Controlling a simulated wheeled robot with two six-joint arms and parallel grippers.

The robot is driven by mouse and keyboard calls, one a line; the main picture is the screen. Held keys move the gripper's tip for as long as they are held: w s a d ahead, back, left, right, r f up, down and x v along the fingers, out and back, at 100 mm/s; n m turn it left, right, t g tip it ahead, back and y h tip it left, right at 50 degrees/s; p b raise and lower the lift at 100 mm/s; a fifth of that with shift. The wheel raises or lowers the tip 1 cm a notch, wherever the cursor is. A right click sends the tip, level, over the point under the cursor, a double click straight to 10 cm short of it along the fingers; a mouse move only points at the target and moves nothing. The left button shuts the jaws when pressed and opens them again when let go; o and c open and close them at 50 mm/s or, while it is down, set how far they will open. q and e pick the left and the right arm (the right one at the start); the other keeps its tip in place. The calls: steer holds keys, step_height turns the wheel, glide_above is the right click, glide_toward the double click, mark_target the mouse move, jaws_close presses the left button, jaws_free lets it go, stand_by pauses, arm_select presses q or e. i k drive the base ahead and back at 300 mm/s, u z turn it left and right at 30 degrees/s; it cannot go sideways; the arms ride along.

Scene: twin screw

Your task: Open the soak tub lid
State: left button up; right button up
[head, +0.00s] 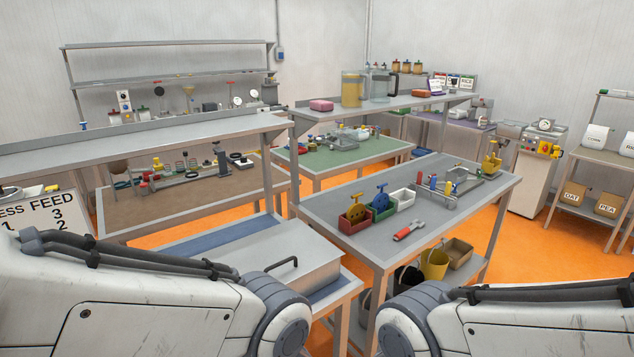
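A grey metal tub (323,282) stands on a blue-topped bench just beyond my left arm. Its flat grey lid (245,250) lies level on top and looks shut. A black bar handle (282,265) sits on the lid toward its right side. My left arm covers the near left part of the tub and bench. Neither gripper is in view; only links of my two arms show along the bottom.
To the right, a grey table (340,219) holds red, green and white bins, a red-handled wrench (409,231) and a tool rack. A yellow bucket (434,263) is on its lower shelf. A raised shelf (150,136) stands behind the tub. Orange floor (520,270) is open at right.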

mark_target(289, 251)
steer(key=i, duration=1)
steer(key=u, duration=0.8)
